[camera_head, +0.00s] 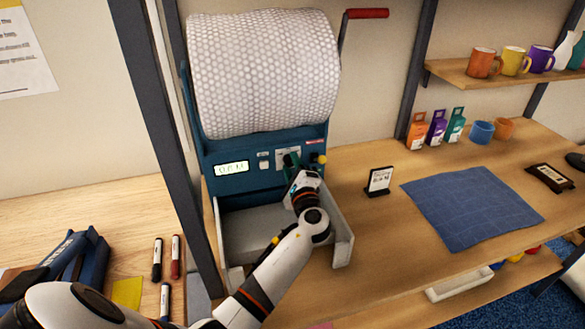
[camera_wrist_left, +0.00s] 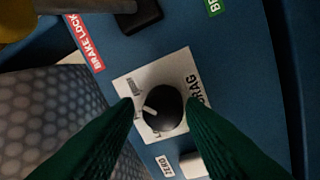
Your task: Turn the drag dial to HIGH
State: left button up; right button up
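The drag dial (camera_wrist_left: 164,106) is a round black knob on a white plate marked DRAG (camera_wrist_left: 190,76) on the blue front of the machine. Its white pointer mark shows on the knob's left side in the wrist view; the small scale words are partly hidden. My left gripper (camera_wrist_left: 160,103) is open, its green fingertips on either side of the knob with the knob showing between them. I cannot tell whether they touch it. In the head view my left gripper (camera_head: 292,160) is at the machine's front and hides the dial. My right gripper is not in view.
The machine carries a big bubble-wrap roll (camera_head: 264,72), a crank with a red handle (camera_head: 367,13) and a lit display (camera_head: 231,168). A BRAKE LOCK label (camera_wrist_left: 84,43) and a ZERO label (camera_wrist_left: 164,166) lie near the dial. A small sign (camera_head: 379,180) and blue mat (camera_head: 470,206) are to the right.

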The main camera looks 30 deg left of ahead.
pick_arm(q)
jog(key=shift+o, duration=1)
jog(key=shift+f, duration=0.1)
jog(key=shift+s+d+f, duration=0.1)
jog(key=shift+d, duration=0.1)
jog(key=b+v, duration=0.3)
jog(key=v, duration=0.8)
jog(key=shift+s, duration=0.25)
jog(key=shift+d, duration=0.15)
